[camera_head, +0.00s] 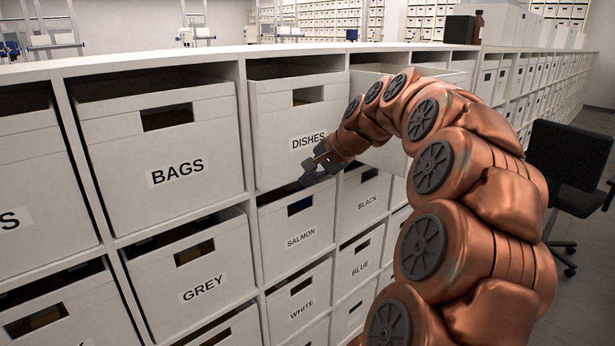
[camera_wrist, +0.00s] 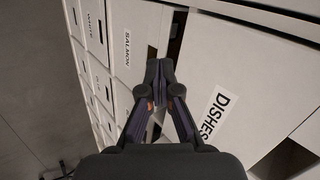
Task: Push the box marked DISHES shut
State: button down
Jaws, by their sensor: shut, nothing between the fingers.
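The white box marked DISHES (camera_head: 279,118) sits in the top row of the shelf, with a dark cut-out handle hole high on its front. Its label also shows in the wrist view, where the box (camera_wrist: 245,72) fills the right side. My gripper (camera_head: 313,172) is shut and empty at the lower right of the DISHES front, near its bottom edge. In the wrist view the closed fingertips (camera_wrist: 159,66) lie over the dark gap between the DISHES and SALMON boxes. I cannot tell whether they touch the box.
The BAGS box (camera_head: 165,170) is left of DISHES, and the SALMON box (camera_head: 297,232) is below it. A box (camera_head: 390,157) to the right, partly hidden by my arm, sticks out from the shelf. A dark chair (camera_head: 567,160) stands at the far right.

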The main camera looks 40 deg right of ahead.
jog(key=s+d+r+m+t+h, duration=0.1)
jog(key=s+d+m, duration=0.1)
jog(key=d, duration=0.6)
jog(key=w+f+p, duration=0.4)
jog(key=w+f, duration=0.2)
jog(key=w, duration=0.5)
jog(key=shift+w+d+f+p, duration=0.2)
jog(key=shift+w+p, duration=0.1)
jog(key=shift+w, duration=0.1)
